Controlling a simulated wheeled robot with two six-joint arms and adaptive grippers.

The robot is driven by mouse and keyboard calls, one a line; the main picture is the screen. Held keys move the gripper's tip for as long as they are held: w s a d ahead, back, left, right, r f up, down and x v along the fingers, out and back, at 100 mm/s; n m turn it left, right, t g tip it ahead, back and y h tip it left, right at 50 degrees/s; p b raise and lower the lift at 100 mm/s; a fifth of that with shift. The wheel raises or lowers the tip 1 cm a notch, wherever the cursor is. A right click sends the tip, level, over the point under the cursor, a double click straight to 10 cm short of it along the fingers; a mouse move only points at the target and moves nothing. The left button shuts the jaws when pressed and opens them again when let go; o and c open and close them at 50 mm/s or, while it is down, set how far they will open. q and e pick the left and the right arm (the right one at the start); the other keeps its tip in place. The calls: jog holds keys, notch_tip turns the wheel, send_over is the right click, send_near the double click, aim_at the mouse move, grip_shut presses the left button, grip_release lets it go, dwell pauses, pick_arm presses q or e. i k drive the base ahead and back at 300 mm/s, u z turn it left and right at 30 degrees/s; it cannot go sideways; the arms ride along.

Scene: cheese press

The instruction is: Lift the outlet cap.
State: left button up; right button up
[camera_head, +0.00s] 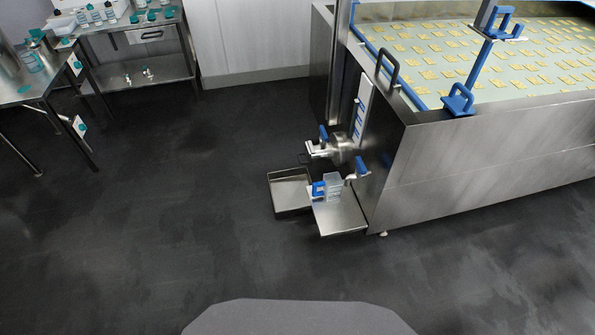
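The steel outlet (342,147) sticks out to the left from the low end of the large steel vat. A pale, bright piece, which looks like the outlet cap (314,150), sits at its outer end with a dark loop handle beside it. It is small here, and I cannot tell how it is fastened. Neither of my grippers is in view, and nothing touches the cap.
A steel tray (292,209) stands below the outlet, with a steel shelf (343,219) beside it holding a clear container (333,181). The vat (450,150) fills the right side. Steel tables (165,73) stand at upper left. The dark floor (170,210) in front is clear.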

aim_at(307, 154)
jog(key=u, duration=0.5)
jog(key=i, duration=1.5)
jog(key=z, duration=1.2)
jog(key=i, duration=0.6)
jog(key=z, duration=0.65)
